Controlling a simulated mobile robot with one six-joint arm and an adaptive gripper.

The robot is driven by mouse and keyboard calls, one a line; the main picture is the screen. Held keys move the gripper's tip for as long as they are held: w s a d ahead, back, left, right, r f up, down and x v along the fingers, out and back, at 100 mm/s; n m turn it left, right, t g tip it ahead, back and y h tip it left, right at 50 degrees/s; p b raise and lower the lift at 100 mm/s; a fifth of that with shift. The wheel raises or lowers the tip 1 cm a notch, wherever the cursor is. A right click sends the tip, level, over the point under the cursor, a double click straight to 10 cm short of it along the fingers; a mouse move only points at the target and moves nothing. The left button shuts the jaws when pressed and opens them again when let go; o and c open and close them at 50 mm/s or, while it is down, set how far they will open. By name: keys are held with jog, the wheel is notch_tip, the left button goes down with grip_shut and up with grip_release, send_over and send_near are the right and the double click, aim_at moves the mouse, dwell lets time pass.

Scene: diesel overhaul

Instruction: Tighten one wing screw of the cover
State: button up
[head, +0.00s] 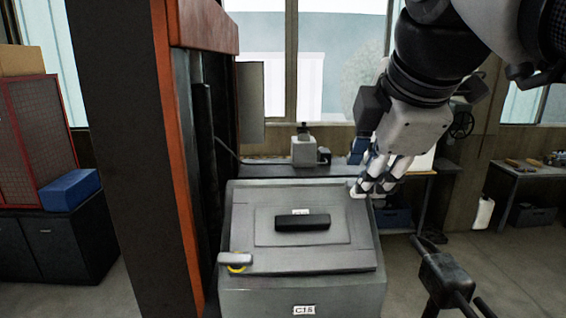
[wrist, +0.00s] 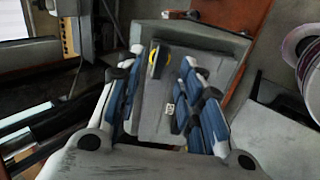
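The grey cover (head: 340,259) lies on a grey box at the centre of the head view, with a black handle (head: 302,222) on it. A wing screw (head: 235,259) with a grey wing and a yellow ring sits at the cover's near left corner. My gripper (head: 373,188) is by the cover's far right corner, whose details it partly hides. In the wrist view my gripper's blue-padded fingers (wrist: 160,95) are spread apart with nothing held between them.
An orange-edged dark post (head: 180,150) rises close to the cover's left side. A small grey device (head: 306,150) stands on the bench behind. A blue box (head: 69,190) lies on a dark cabinet at the left. Open floor lies to the right.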

jog(key=shift+f, duration=0.15)
jog(key=shift+b+x, duration=0.95)
jog(key=shift+x, duration=0.95)
jog(key=shift+c, duration=0.4)
grip_shut()
jog(key=m, duration=0.4)
jog(key=shift+m, duration=0.3)
